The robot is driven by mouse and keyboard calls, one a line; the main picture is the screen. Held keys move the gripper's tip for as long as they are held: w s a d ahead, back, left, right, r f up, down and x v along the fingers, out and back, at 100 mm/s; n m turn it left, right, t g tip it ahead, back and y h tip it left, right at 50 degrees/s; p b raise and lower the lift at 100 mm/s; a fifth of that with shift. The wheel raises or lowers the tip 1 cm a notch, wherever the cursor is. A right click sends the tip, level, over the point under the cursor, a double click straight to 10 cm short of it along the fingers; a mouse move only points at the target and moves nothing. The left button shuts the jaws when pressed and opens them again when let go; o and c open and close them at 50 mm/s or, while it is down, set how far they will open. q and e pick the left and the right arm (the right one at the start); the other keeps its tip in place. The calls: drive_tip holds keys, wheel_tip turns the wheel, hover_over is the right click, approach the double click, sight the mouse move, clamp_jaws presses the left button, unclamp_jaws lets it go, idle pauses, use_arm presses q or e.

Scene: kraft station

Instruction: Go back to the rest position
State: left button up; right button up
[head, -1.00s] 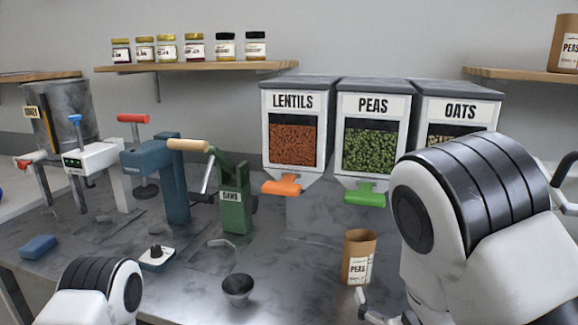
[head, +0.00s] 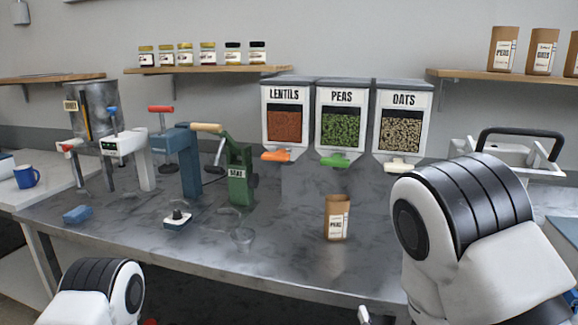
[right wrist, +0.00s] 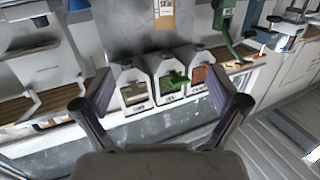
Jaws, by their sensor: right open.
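My right gripper is open and empty in the right wrist view (right wrist: 164,102), its two fingers wide apart. In the head view only a bit of it shows at the bottom edge, beside my large white and black arm link. My left gripper is out of view; only a white and black link of my left arm shows at lower left. A kraft bag labelled PEAS (head: 338,222) stands upright on the grey worktop (head: 290,265), apart from my right gripper.
Lentils (head: 285,112), peas (head: 341,115) and oats (head: 402,118) dispensers stand at the back. The front middle is largely clear.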

drive_tip(key=s+d+f+m+g+h, duration=0.1)
drive_tip(key=s+d+f+g, duration=0.15)
drive_tip(key=f, duration=0.55)
drive_tip(key=s+d+f+m+g, duration=0.1)
drive_tip(key=s+f+g, duration=0.25)
drive_tip(key=f, duration=0.45)
drive_tip(key=s+d+f+m+g+h, duration=0.1)
drive_tip(key=s+d+f+g, duration=0.2)
drive_tip(key=f, duration=0.6)
drive_tip(key=s+f+n+g, duration=0.1)
drive_tip(key=s+f+g, duration=0.3)
drive_tip(key=s, duration=0.4)
drive_tip(key=s+f+g, duration=0.3)
drive_tip(key=s+g, duration=0.1)
drive_tip(key=s, duration=0.5)
drive_tip(key=shift+s+a+f+n+g, duration=0.15)
drive_tip(key=shift+s+f+n+g, duration=0.15)
drive_tip(key=shift+f+n, duration=0.1)
